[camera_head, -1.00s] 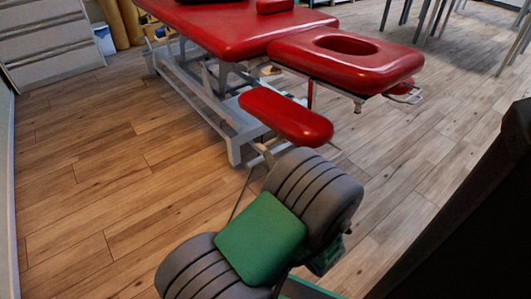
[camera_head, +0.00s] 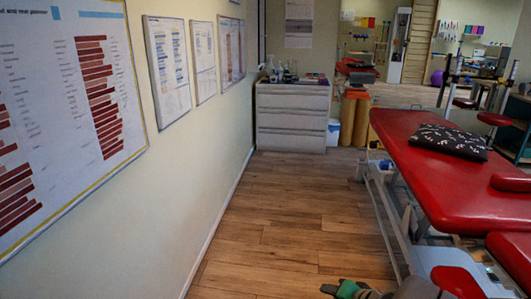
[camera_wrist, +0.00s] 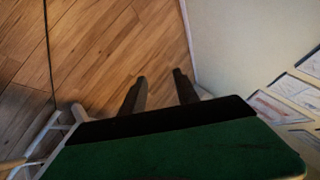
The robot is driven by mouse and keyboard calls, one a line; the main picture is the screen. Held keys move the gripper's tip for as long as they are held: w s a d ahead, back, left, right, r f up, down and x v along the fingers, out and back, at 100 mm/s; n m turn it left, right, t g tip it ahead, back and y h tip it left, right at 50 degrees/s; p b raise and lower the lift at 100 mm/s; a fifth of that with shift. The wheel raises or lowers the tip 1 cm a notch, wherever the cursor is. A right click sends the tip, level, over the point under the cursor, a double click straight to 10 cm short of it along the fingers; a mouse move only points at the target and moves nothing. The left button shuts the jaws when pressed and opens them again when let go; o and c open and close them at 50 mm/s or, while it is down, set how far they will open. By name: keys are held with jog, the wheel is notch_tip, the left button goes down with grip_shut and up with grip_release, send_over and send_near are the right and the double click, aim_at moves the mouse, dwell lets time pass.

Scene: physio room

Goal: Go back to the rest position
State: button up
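My gripper (camera_wrist: 159,83) shows in the wrist view as two dark fingers with a clear gap between them. Nothing is between them. They point over the wood floor (camera_wrist: 95,55), close to where it meets the pale wall (camera_wrist: 235,45). A broad green surface with a black edge fills the lower part of that view. In the head view a small green and dark grey piece shows at the bottom edge; I cannot tell whether it is my gripper. The rest of the arm is mostly out of view.
A red treatment table (camera_head: 440,165) with a black patterned pillow (camera_head: 448,141) stands at the right. A grey drawer cabinet (camera_head: 292,118) is at the back. Framed charts (camera_head: 75,110) hang on the left wall. The floor (camera_head: 265,225) between wall and table is clear.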

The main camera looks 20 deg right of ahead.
jog(key=s+a+r+n+g+p, duration=0.2)
jog(key=a+r+p, duration=0.4)
jog(key=r, duration=0.4)
jog(key=s+a+r+n+g+p, duration=0.2)
jog(key=a+r+n+p, duration=0.3)
jog(key=r, duration=0.6)
jog(key=s+a+r+n+g+h+p, duration=0.1)
jog(key=a+r+n+g+p, duration=0.1)
jog(key=a+r+p, duration=0.6)
notch_tip(320, 180, up, 2)
jog(key=shift+s+a+r+n, duration=0.2)
jog(key=shift+s+a+n, duration=0.2)
jog(key=shift+n, duration=0.3)
